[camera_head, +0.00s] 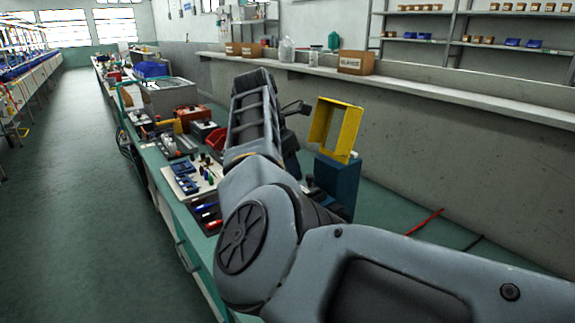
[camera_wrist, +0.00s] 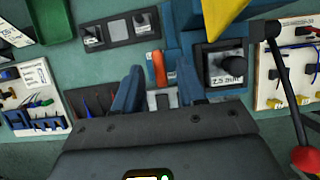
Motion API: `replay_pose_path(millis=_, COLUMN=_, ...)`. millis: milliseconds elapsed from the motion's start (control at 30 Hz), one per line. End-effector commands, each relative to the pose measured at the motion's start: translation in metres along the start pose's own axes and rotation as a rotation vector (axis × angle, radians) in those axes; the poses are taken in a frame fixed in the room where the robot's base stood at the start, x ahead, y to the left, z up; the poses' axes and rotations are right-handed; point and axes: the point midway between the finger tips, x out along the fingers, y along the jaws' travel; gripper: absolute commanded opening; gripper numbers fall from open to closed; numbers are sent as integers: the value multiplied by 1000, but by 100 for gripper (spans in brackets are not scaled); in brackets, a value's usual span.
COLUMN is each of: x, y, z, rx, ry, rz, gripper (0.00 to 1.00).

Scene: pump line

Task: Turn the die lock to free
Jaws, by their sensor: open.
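In the wrist view my gripper (camera_wrist: 159,84) is open, its two blue fingers spread apart over the bench. A small orange handle (camera_wrist: 156,68) shows between the fingertips, pointing up the picture; it may be the die lock, but no readable label confirms this. I cannot tell whether either finger touches it. Pale plates lie just below it, partly hidden by my gripper. A dark knob (camera_wrist: 231,69) on a plate marked like "2.5 mm" sits to the right of the fingers. In the head view my arm hides the gripper and the spot it works at.
A yellow frame-like guard (camera_head: 347,128) stands above a blue machine body (camera_head: 338,180). A lever with a red ball (camera_wrist: 306,159) is close on the right of my gripper. The left aisle is clear.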

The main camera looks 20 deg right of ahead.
Motion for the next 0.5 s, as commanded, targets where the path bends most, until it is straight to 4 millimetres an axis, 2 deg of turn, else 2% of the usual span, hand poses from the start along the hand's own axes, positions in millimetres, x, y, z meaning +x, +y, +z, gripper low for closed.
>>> replay_pose_path(millis=267, x=1, y=0, z=0, rx=0, ry=0, rz=0, gripper=39)
replay_pose_path(millis=500, x=1, y=0, z=0, rx=0, ry=0, rz=0, gripper=16)
